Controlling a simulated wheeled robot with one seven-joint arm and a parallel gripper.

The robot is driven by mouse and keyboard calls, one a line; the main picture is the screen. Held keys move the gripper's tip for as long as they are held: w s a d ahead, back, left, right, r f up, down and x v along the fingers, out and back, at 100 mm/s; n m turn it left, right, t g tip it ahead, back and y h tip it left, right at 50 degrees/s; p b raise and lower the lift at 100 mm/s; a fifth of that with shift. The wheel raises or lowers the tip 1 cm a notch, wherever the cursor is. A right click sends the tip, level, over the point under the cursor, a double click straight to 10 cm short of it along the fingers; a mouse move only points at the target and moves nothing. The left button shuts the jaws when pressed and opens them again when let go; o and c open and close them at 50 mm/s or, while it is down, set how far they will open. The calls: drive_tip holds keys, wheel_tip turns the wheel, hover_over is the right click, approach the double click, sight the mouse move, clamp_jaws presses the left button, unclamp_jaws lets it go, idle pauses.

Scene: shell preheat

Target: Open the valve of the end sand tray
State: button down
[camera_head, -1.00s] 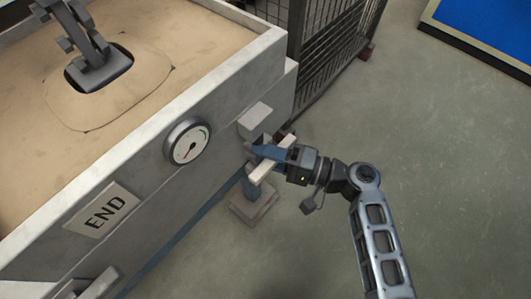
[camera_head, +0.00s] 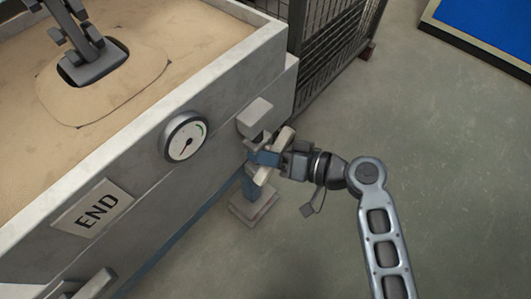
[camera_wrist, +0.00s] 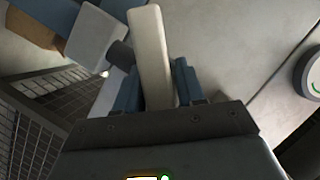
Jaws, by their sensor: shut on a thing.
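The end sand tray (camera_head: 228,85) is a grey box of sand at the left, with an "END" plate (camera_head: 95,208) on its side. Its valve is at the near corner, with a cream bar handle (camera_head: 284,139) next to a grey block (camera_head: 255,117). My gripper (camera_head: 265,159) is shut on the valve handle, with its blue fingers across the bar. In the wrist view the bar (camera_wrist: 150,55) stands between the two fingers (camera_wrist: 158,85), slightly tilted. The fingers and wrist hide part of the valve body.
A round gauge (camera_head: 184,137) sits on the tray wall left of the valve. A grey mechanism (camera_head: 95,65) reaches into the sand. A mesh fence (camera_head: 330,45) stands behind the valve, and a blue mat (camera_head: 490,25) lies at top right. The floor right of my arm is clear.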

drive_tip(key=n, duration=0.1)
drive_tip(key=n+t+h+b, duration=0.1)
drive_tip(key=n+h, duration=0.1)
drive_tip(key=shift+d+f+n+t+b, duration=0.15)
drive_tip(key=shift+f+n+t+b, duration=0.15)
drive_tip(key=shift+n+b, duration=0.1)
drive_tip(key=shift+w+d+r+n+t+h+b, duration=0.1)
drive_tip(key=shift+n+t+h+b, duration=0.25)
drive_tip(key=shift+n, duration=0.25)
drive_tip(key=shift+w+n+t+h+b, duration=0.1)
drive_tip(key=shift+n+t+h+b, duration=0.2)
drive_tip(key=shift+n, duration=0.3)
drive_tip(key=c, duration=0.9)
unclamp_jaws()
drive_tip(key=p+v, duration=0.1)
drive_tip(key=v, duration=0.6)
drive_tip(key=shift+s+d+r+p, duration=0.2)
drive_tip(key=shift+s+d+p, duration=0.05)
drive_tip(key=shift+p, duration=0.1)
